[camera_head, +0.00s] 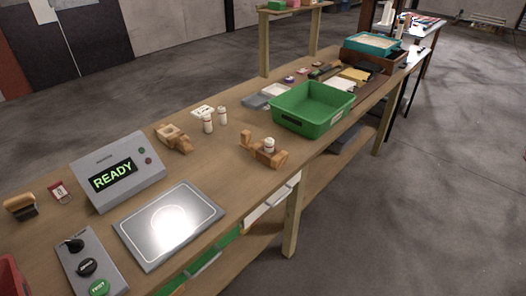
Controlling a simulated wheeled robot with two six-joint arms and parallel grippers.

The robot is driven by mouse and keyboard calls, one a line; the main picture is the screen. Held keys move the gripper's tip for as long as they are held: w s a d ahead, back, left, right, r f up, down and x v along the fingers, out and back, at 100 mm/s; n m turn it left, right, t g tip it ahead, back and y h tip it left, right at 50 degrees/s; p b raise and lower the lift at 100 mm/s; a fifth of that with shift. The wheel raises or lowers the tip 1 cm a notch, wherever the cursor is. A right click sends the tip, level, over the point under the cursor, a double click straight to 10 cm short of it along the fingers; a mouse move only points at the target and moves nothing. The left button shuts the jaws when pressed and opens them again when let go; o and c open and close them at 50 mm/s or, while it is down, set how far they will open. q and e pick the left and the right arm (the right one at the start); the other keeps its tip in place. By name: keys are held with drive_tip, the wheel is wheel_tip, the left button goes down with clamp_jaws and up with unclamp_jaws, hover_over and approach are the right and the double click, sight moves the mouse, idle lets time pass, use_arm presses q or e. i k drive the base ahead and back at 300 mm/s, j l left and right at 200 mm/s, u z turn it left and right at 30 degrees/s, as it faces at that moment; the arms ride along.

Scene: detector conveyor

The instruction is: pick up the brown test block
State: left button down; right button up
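I cannot single out one plain brown test block with certainty. Several brown pieces lie on the wooden table (120,150). A tan-topped piece with a dark lower part (20,207) is at the far left. A brown wooden piece with a hollow (173,138) lies behind the grey READY console (118,172). Neither of my grippers shows in the head view.
A lit flat plate (169,224) and a button panel (91,264) lie at the front left. Two white bottles (208,124) stand mid-table. A green bin (313,107) and a teal tray (372,43) are farther right.

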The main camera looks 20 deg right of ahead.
sight(275, 159)
drive_tip(key=i+l, duration=0.15)
drive_tip(key=l, duration=0.25)
drive_tip(key=i+l+u, duration=0.15)
drive_tip(key=l, duration=0.25)
drive_tip(key=i+l, duration=0.1)
drive_tip(key=l, duration=0.3)
drive_tip(key=i+l+u, duration=0.1)
drive_tip(key=l, duration=0.35)
